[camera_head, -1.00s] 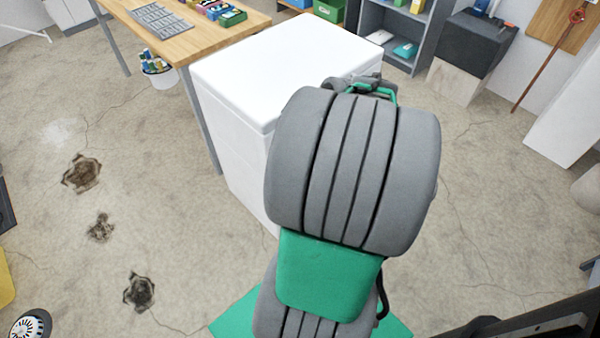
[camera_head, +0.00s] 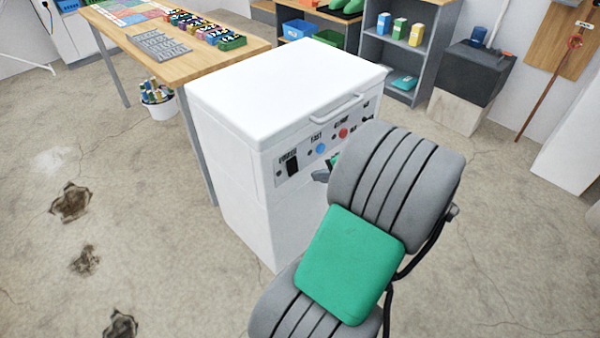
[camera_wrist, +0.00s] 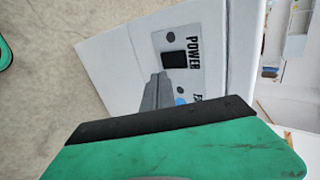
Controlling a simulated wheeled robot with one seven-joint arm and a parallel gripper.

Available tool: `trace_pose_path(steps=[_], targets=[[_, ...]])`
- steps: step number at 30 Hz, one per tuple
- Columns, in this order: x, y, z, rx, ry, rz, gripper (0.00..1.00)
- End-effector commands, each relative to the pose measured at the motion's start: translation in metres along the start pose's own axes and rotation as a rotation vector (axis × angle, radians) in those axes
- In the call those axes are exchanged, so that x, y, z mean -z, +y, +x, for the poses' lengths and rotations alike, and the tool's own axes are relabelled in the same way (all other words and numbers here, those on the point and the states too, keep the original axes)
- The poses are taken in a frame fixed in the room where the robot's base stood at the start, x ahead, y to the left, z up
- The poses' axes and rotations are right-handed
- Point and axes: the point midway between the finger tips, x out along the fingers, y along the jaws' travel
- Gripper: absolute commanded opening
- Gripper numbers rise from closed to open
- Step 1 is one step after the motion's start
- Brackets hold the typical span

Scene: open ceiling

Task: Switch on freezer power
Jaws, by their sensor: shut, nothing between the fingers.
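A white chest freezer (camera_head: 232,180) stands in the middle of the head view with its lid down. Its front panel has a black power switch (camera_head: 292,165) at the left end, a blue button (camera_head: 320,149) and a red button (camera_head: 343,133). In the wrist view the black switch (camera_wrist: 174,60) sits beside the word POWER. My gripper (camera_head: 321,176) is shut and empty in front of the panel, low and right of the switch; my arm hides part of the panel's right end. In the wrist view the gripper tips (camera_wrist: 158,80) are close to the switch, apparently apart from it.
A wooden table (camera_head: 240,46) with small coloured items stands behind the freezer at left. Grey shelves (camera_head: 403,83) and a dark box (camera_head: 472,60) on a pale block are behind at right.

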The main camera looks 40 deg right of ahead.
Motion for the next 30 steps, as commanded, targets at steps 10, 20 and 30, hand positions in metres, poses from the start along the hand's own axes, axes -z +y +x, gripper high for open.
trace_pose_path(steps=[10, 20, 30], targets=[[-0.001, -0.008, 0.072, 0.0, -0.003, -0.005, 0.0], [0.0, -0.018, 0.087, 0.0, 0.0, -0.001, 0.0], [0.0, -0.018, 0.093, 0.0, 0.0, 0.0, 0.0]])
